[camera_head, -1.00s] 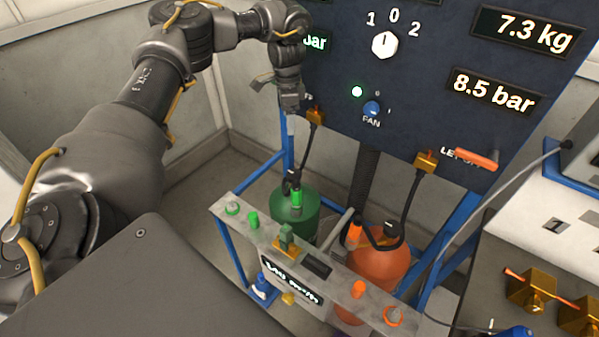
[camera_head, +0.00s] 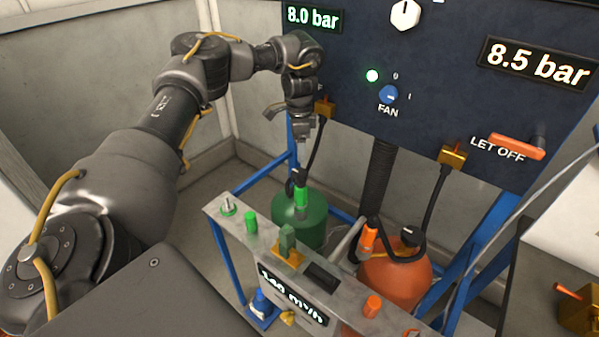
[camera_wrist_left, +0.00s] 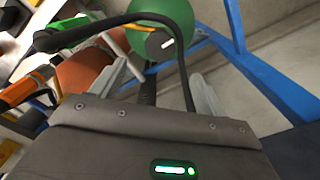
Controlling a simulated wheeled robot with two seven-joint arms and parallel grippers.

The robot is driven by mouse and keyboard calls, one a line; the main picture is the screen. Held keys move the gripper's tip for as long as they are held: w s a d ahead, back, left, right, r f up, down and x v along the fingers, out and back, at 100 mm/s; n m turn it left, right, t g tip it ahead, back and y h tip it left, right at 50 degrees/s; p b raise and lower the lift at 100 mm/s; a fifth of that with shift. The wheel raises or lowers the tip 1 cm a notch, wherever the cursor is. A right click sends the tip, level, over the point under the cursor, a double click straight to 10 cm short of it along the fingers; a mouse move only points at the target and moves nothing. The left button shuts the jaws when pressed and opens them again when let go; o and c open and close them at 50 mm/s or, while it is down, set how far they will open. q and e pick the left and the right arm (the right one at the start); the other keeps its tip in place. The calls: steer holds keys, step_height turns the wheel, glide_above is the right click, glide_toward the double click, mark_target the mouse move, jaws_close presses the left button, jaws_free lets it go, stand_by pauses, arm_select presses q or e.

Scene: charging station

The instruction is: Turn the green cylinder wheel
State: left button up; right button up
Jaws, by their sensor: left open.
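The green cylinder (camera_head: 312,226) stands on the floor behind the grey panel bar, beside the orange cylinder. A black hose with a green grip (camera_head: 301,196) meets its top. In the left wrist view the green cylinder (camera_wrist_left: 180,15) shows at the top, with a dark round part bearing a white mark (camera_wrist_left: 160,45), perhaps its wheel. My left gripper (camera_head: 304,133) hangs above the green cylinder, apart from it, in front of the blue board. Its two fingers (camera_wrist_left: 165,88) are spread and empty in the left wrist view. My right gripper is not in view.
The orange cylinder (camera_head: 400,277) stands to the right with its own black hose. Blue frame bars (camera_head: 228,262) and the grey panel bar (camera_head: 262,250) stand in front. A black hose (camera_wrist_left: 180,60) passes close to my left fingers. The board shows 8.0 and 8.5 bar.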

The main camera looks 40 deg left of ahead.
mark_target(299, 173)
arm_select(q)
step_height(299, 173, down, 10)
steer(key=shift+f+p, duration=0.1)
steer(key=shift+p, duration=0.5)
steer(key=shift+c, duration=0.4)
steer(key=c, duration=0.9)
